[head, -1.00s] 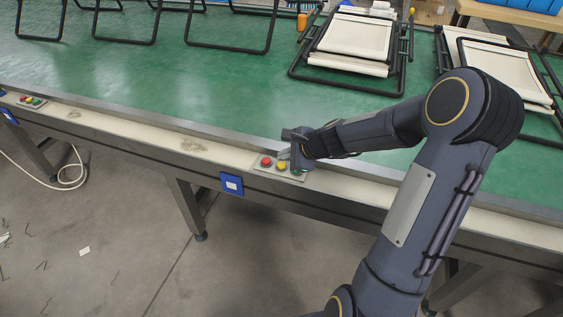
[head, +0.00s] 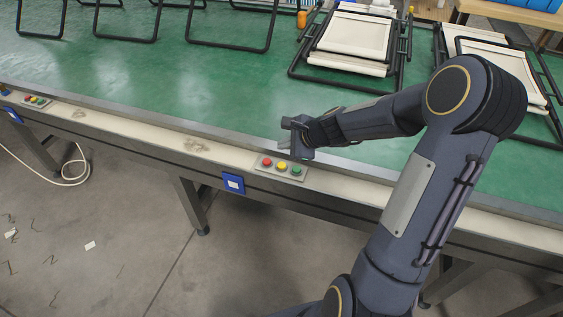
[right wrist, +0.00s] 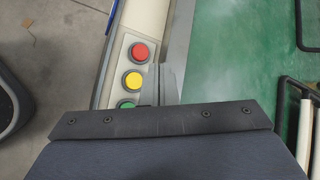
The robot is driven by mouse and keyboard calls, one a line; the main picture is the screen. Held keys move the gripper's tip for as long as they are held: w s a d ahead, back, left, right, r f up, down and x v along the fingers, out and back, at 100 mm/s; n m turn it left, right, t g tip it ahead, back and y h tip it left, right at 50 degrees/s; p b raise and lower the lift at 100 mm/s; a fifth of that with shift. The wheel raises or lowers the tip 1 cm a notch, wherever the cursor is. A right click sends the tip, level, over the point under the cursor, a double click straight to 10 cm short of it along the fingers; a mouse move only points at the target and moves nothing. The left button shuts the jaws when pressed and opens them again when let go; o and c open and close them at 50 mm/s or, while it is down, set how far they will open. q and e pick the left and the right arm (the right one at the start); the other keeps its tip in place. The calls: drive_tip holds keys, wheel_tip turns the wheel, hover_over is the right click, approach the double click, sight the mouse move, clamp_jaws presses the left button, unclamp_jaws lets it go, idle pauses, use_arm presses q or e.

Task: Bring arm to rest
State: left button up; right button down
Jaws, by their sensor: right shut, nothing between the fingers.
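My right arm reaches in from the right over the green-topped conveyor table (head: 190,95). My right gripper (head: 285,144) is shut and empty. It hangs just above the button panel (head: 262,172) on the table's front rail, apart from it. The panel has a red button (head: 267,162), a yellow button (head: 281,166) and a green button (head: 296,171), all uncovered in the head view. In the right wrist view the shut fingers (right wrist: 168,84) are beside the yellow button (right wrist: 133,80), and the green button (right wrist: 126,104) is partly hidden. My left gripper is not in view.
Folded loungers with cream fabric (head: 352,38) lie on the table at the back right. Black tube frames (head: 232,28) stand along the back left. A second button panel (head: 36,101) is at the far left. The table's middle is clear.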

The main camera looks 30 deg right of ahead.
idle(0.6)
drive_tip(key=s+a+r+n+g+y+p, duration=0.1)
drive_tip(key=s+a+r+n+p, duration=0.2)
drive_tip(key=s+a+r+n, duration=0.85)
drive_tip(key=s+r+n+g+p, duration=0.2)
drive_tip(key=s+n, duration=0.7)
drive_tip(key=s, duration=0.7)
drive_tip(key=shift+s+a+r+h, duration=0.25)
drive_tip(key=shift+a+r+h, duration=0.05)
drive_tip(key=shift+a, duration=0.05)
